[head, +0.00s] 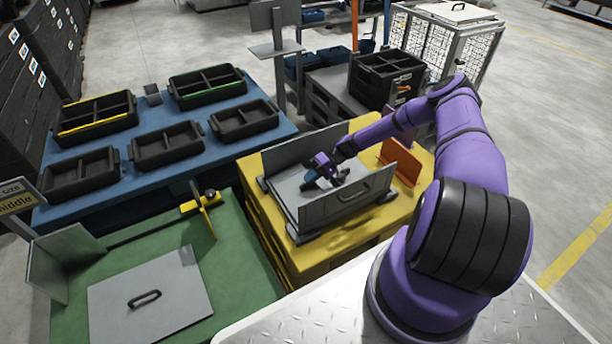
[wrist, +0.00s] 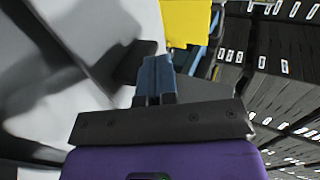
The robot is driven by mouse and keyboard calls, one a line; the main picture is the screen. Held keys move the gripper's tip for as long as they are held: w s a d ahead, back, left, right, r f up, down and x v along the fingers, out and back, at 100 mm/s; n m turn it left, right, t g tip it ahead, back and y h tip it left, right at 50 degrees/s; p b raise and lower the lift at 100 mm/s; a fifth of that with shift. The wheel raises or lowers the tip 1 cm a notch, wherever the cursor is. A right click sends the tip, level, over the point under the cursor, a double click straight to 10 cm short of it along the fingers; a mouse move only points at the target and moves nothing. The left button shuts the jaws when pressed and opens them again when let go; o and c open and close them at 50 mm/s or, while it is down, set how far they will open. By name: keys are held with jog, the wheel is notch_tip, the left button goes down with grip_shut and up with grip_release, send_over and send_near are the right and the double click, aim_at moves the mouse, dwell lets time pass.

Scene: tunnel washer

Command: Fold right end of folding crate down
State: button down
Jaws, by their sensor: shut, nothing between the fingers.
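The grey folding crate (head: 345,199) stands on a yellow table. Its long back wall and its front wall with a handle are upright. Its left side looks open, with the pale floor showing there. The right end is partly hidden by my arm, and I cannot tell its angle. My gripper (head: 311,181) is low between the two long walls, over the left part of the crate. In the wrist view the blue fingertips (wrist: 155,76) are together and empty, beside a light grey surface with dark shadows. I cannot tell whether they touch it.
An orange upright plate (head: 401,161) stands on the yellow table (head: 262,222) right of the crate. A green table (head: 228,290) with a grey handled panel (head: 150,297) is at front left. A blue table (head: 110,190) holds several black trays. A black crate (head: 387,75) stands behind.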

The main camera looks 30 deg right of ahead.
jog(key=shift+d+f, duration=0.4)
jog(key=shift+f, duration=0.3)
